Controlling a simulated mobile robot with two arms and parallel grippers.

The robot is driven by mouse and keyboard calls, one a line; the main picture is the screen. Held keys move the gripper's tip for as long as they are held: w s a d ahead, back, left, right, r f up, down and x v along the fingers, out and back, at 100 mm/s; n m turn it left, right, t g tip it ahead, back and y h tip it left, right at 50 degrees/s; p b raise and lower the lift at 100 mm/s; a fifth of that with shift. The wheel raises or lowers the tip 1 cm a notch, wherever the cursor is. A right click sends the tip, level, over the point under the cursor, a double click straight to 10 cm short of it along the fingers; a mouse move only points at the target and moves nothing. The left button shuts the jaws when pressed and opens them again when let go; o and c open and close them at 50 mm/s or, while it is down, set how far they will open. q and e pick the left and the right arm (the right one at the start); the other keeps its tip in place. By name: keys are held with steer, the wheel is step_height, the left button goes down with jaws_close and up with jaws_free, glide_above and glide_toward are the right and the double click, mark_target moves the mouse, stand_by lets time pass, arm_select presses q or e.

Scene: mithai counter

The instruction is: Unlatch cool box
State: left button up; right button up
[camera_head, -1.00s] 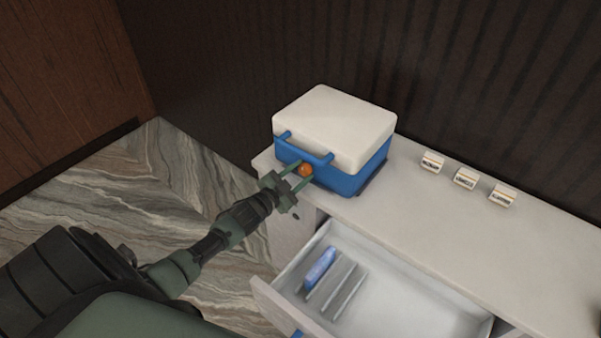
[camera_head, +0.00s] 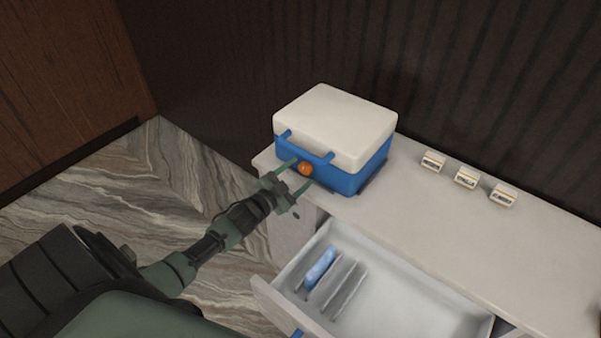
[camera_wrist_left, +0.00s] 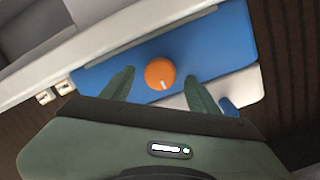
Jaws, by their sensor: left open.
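The cool box has a blue body (camera_head: 345,182) and a white lid (camera_head: 336,124), which lies shut on it. It stands at the left end of the white counter. An orange round knob (camera_head: 305,169) is on its front face; in the wrist view the knob (camera_wrist_left: 160,74) shows a short white mark. My left gripper (camera_wrist_left: 160,78) is open, with one finger on each side of the knob and a gap to it on both sides. Two blue stubs show at the front lid edge. My right gripper is not in view.
Several small label blocks (camera_head: 465,177) stand along the back of the counter. An open drawer (camera_head: 410,313) below holds a blue pack (camera_head: 320,266) and grey dividers. The counter top (camera_head: 420,215) in between is clear.

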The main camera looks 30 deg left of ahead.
arm_select(q)
steer(key=s, duration=0.6)
steer(key=shift+s+a+r+b, duration=0.3)
steer(key=shift+s+b, duration=0.05)
steer(key=shift+b, duration=0.1)
